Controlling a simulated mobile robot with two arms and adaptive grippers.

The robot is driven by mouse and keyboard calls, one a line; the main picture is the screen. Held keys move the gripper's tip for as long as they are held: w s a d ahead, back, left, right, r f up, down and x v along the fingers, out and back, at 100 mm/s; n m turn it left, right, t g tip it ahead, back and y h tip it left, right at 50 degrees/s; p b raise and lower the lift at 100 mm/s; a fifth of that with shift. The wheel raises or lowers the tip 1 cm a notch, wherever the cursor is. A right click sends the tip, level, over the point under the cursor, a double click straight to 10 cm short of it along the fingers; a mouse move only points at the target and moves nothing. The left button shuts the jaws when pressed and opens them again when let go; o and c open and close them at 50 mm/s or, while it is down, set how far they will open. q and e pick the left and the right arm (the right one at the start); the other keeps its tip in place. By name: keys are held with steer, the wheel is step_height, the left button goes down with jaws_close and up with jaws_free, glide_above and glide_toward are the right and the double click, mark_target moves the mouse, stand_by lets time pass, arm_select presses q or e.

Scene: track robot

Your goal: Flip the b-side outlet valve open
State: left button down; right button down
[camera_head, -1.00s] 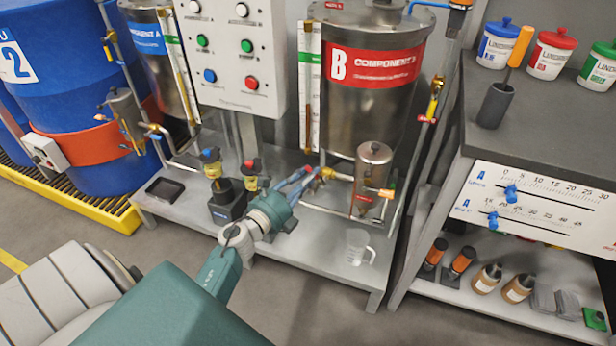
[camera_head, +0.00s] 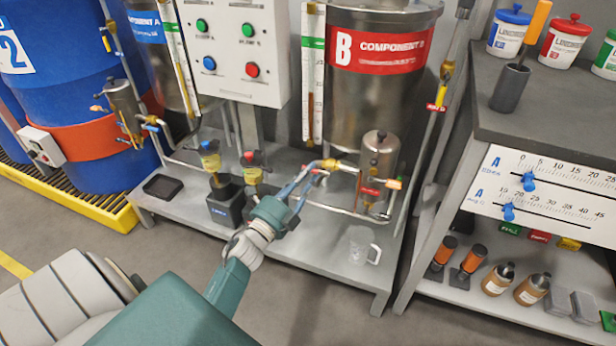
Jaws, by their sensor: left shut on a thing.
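The b-side outlet valve (camera_head: 329,164) is a small brass fitting on the pipe below the steel component B tank (camera_head: 372,90) with its red label. My left gripper (camera_head: 312,172) reaches it from the lower left and is shut on its handle. The fingers hide most of the handle; only small bits of red show beside the tips, so its exact angle is hard to tell. My right gripper is not in view.
A small steel canister (camera_head: 379,155) stands just right of the valve. A clear jug (camera_head: 360,246) sits on the steel bench below. A black box (camera_head: 226,205) and a red-capped fitting (camera_head: 251,166) are close left of my gripper. The control box (camera_head: 240,85) hangs above.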

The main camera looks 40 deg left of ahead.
arm_select(q)
steer(key=shift+f+n, duration=0.3)
steer(key=shift+n, duration=0.3)
steer(key=c, duration=1.6)
jaws_free()
steer(key=shift+s, duration=0.1)
steer(key=s, duration=0.4)
steer(key=s+f, duration=0.1)
steer(key=s, duration=0.2)
steer(key=s+f, duration=0.1)
steer(key=s, duration=0.3)
steer(key=shift+s+d+f, duration=0.15)
steer(key=shift+s+d, duration=0.1)
steer(key=shift+s, duration=0.1)
